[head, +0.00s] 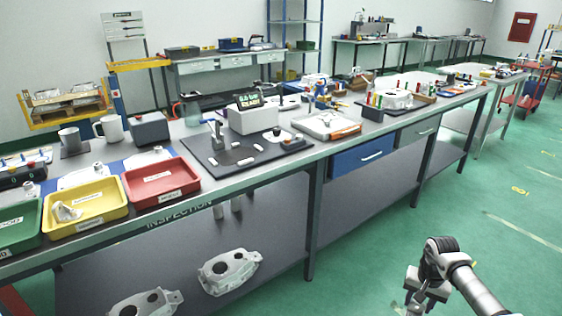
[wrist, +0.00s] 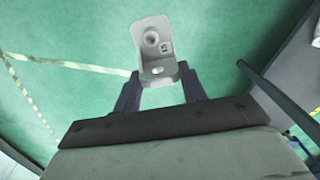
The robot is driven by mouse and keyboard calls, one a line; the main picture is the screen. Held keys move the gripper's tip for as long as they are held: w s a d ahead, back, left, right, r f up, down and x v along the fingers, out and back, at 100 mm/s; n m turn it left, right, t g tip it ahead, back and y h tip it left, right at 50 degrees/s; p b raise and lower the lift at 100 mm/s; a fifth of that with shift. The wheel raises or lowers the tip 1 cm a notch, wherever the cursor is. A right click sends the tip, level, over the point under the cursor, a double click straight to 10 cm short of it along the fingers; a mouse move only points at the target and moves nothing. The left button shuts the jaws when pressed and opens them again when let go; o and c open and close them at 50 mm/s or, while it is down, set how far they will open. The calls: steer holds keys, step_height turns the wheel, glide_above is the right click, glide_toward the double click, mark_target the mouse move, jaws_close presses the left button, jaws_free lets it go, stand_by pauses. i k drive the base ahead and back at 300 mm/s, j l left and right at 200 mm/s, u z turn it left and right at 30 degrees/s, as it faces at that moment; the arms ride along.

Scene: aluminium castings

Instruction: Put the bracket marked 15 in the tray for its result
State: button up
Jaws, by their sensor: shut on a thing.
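My gripper (wrist: 160,77) is shut on a grey cast bracket (wrist: 152,38), held between its dark fingers over the green floor. The bracket is L-shaped with a hole in its upright plate. A small dark mark beside the hole looks like 15, turned sideways. In the head view my gripper (head: 420,292) is low at the right, away from the bench; the bracket is not clear there. A green tray (head: 33,240), a yellow tray (head: 112,207) and a red tray (head: 188,190) stand in a row at the bench's left. A pale casting (head: 66,212) lies in the yellow tray.
Mugs, small boxes and tools stand behind the trays. Large castings (head: 229,270) lie on the lower shelf. Floor around my gripper is clear.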

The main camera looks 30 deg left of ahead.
mark_target(22, 235)
steer(key=k+j+u, duration=0.15)
steer(key=k, duration=0.5)
steer(key=k+j+u, duration=0.15)
steer(key=u, duration=0.95)
